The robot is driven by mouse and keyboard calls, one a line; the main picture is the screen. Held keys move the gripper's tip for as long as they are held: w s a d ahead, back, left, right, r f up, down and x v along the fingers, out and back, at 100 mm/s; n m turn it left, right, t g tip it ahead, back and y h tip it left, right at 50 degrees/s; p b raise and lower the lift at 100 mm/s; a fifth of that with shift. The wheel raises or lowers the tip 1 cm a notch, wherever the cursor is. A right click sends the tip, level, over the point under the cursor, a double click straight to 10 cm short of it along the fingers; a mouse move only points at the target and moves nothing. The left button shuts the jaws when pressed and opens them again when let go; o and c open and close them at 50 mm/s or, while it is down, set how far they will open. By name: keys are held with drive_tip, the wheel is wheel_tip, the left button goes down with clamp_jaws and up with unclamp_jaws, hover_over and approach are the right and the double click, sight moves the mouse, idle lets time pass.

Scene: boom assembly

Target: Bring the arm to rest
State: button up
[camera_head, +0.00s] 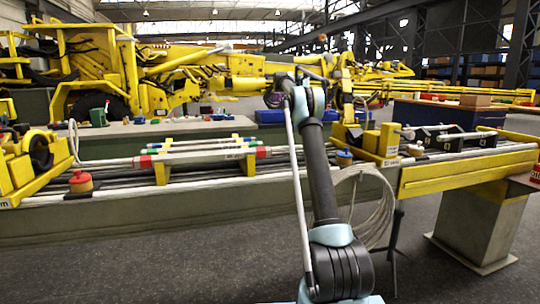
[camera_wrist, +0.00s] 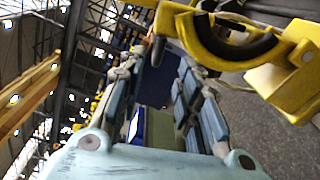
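My arm rises from the bottom middle of the head view, a dark link with pale blue joints and a thin white rod alongside. In the wrist view my gripper (camera_wrist: 160,72) is open, its two blue-padded fingers well apart. Nothing shows between the fingers except the background. In the head view the far end of the arm is up in front of the yellow machinery, and the fingertips cannot be made out there. A yellow bracket (camera_wrist: 205,30) with a dark curved inner face shows at the upper right of the wrist view; I cannot tell its distance from the fingers.
The long boom (camera_head: 105,215) crosses in front, with yellow brackets and rods on it. A coil of white hose (camera_head: 384,205) hangs behind my arm. A yellow beam (camera_head: 455,173) lies at right. The dark floor (camera_head: 180,275) in front is clear.

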drive_tip(key=s+a+f+m+y, duration=0.1)
drive_tip(key=s+f+y, duration=0.25)
drive_tip(key=s, duration=0.95)
drive_tip(key=s+a+f+m+g+y, duration=0.15)
drive_tip(key=s+f, duration=0.25)
drive_tip(key=s, duration=0.9)
drive_tip(key=s+a+f+y, duration=0.2)
drive_tip(key=s+f+y, duration=0.2)
drive_tip(key=s, duration=0.9)
drive_tip(key=s+a+f+m+y, duration=0.1)
drive_tip(key=s+a+f, duration=0.3)
drive_tip(key=s+f, duration=0.7)
drive_tip(key=s+a+f+m+y, duration=0.1)
drive_tip(key=s+a+f+y, duration=0.3)
drive_tip(key=s+f, duration=0.8)
drive_tip(key=s+a+f+m+y, duration=0.1)
drive_tip(key=s+a+f+y, duration=0.2)
drive_tip(key=s+a+f, duration=0.3)
drive_tip(key=s+f, duration=0.5)
drive_tip(key=s, duration=0.4)
drive_tip(key=shift+a+f, duration=0.25)
drive_tip(key=shift+f, duration=0.15)
